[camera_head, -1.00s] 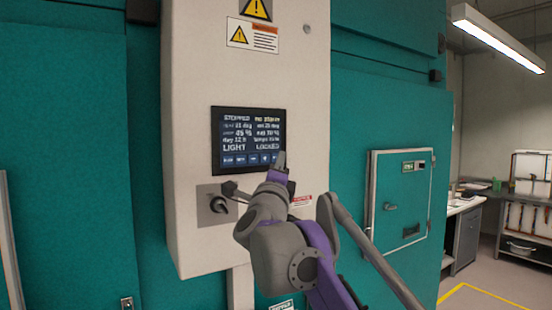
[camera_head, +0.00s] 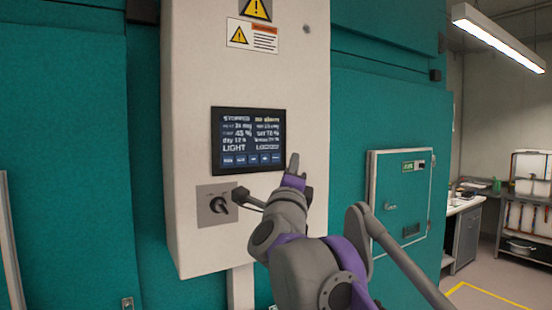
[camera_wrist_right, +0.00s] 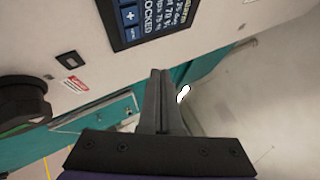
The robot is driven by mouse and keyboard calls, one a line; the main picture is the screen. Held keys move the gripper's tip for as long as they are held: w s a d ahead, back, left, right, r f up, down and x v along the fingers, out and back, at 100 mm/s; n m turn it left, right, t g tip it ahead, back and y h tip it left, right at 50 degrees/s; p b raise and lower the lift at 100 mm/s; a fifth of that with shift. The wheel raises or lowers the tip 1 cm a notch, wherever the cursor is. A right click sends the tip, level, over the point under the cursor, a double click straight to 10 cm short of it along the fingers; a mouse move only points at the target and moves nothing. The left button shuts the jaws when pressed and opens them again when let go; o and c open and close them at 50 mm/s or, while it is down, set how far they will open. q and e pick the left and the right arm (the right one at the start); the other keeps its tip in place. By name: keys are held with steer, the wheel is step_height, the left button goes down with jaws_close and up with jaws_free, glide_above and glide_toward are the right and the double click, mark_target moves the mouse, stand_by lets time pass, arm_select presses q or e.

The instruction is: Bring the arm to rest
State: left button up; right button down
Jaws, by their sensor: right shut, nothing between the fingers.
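My right arm (camera_head: 310,255) comes in from the lower right in the head view, grey and purple. Its gripper (camera_head: 294,163) is just right of the lower right corner of the control screen (camera_head: 248,140). In the right wrist view the two fingers of the gripper (camera_wrist_right: 160,75) are pressed together with nothing between them. The screen (camera_wrist_right: 150,15) also shows at the top there, with the word LOCKED readable. Whether the fingertips touch anything cannot be told, but they show beside the screen. My left gripper is not in view.
A black rotary switch (camera_head: 218,205) sits on the cream cabinet (camera_head: 200,80) below the screen. Teal chamber walls (camera_head: 70,150) flank it, with a small teal hatch (camera_head: 400,195) at right. Open floor lies at the far right, by a workbench (camera_head: 466,235).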

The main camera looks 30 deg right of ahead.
stand_by(0.6)
steer(key=s+a+f+n+g+y, duration=0.1)
steer(key=a+f+n+y, duration=0.4)
steer(key=f, duration=0.5)
steer(key=s+a+f+n+g+y, duration=0.1)
steer(key=a+f+n+y, duration=0.3)
steer(key=f+n, duration=0.45)
steer(key=a+f+n+g+y, duration=0.1)
steer(key=a+f+n+y, duration=0.4)
steer(key=f, duration=0.5)
steer(key=s+f+n+g, duration=0.4)
steer(key=s+f, duration=0.6)
steer(key=f, duration=0.5)
steer(key=s+f+n+g, duration=0.5)
steer(key=s+f, duration=0.6)
steer(key=f, duration=0.4)
steer(key=shift+f+n+g+h, duration=0.3)
steer(key=shift+f+n+h, duration=0.1)
steer(key=shift+n, duration=0.25)
